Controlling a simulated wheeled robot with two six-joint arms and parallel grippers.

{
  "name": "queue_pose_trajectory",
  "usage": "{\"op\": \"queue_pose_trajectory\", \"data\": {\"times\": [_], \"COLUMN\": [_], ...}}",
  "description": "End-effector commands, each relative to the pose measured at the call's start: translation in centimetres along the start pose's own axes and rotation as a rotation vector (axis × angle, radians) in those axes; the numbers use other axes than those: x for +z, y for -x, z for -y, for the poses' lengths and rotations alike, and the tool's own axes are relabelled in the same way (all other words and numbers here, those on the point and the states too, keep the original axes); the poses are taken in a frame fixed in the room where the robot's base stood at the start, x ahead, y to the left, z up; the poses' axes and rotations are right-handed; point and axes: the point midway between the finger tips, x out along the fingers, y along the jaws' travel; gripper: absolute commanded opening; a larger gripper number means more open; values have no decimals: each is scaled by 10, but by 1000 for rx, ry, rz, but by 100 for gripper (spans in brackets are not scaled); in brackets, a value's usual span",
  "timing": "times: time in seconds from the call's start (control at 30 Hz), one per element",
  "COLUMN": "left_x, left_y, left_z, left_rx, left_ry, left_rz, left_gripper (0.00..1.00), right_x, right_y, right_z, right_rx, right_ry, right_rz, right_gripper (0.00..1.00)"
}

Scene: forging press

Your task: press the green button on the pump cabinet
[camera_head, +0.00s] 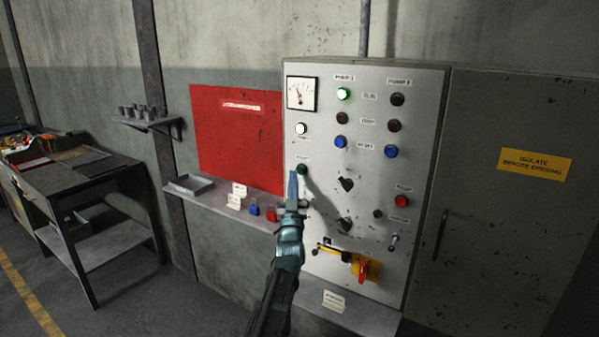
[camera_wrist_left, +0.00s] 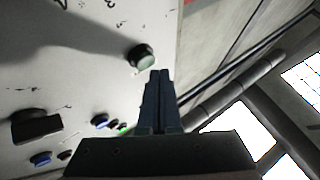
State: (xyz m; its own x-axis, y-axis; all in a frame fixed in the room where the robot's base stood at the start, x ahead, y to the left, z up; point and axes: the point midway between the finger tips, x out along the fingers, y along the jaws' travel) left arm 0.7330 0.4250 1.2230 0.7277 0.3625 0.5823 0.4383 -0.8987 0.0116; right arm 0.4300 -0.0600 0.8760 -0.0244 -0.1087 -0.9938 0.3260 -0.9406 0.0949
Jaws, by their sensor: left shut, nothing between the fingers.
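The pump cabinet (camera_head: 375,130) is a grey panel with lamps, buttons, knobs and a gauge. A dark green button (camera_head: 302,169) sits at its left side, below a small label. My left gripper (camera_head: 292,174) is shut and empty, with its fingertips just left of and slightly below that button in the head view. In the left wrist view the button (camera_wrist_left: 141,56) shows as a dark round cap just beyond and left of the fingertips (camera_wrist_left: 159,74). A small gap shows there; I cannot tell the exact distance. My right gripper is not in view.
A lit green lamp (camera_head: 343,94) is higher on the panel. A yellow and red rotary switch (camera_head: 364,268) is low on it. A shelf (camera_head: 222,202) with padlocks runs left under a red board (camera_head: 235,135). A workbench (camera_head: 75,175) stands far left.

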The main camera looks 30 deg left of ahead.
Motion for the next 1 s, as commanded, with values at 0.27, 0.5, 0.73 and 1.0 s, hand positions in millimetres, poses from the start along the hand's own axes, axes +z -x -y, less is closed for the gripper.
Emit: {"op": "queue_pose_trajectory", "data": {"times": [0.27,0.5,0.73,1.0], "left_x": [-2,-13,-24,-25], "left_y": [3,18,33,35], "left_z": [2,12,24,25], "left_rx": [0,-1,-1,0], "left_ry": [1,0,0,1], "left_rz": [0,0,0,0], "left_gripper": [0,0,0,0], "right_x": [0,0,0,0], "right_y": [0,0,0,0], "right_z": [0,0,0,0], "right_rx": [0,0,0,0], "right_ry": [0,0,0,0], "right_rz": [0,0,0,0], "right_gripper": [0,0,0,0]}}
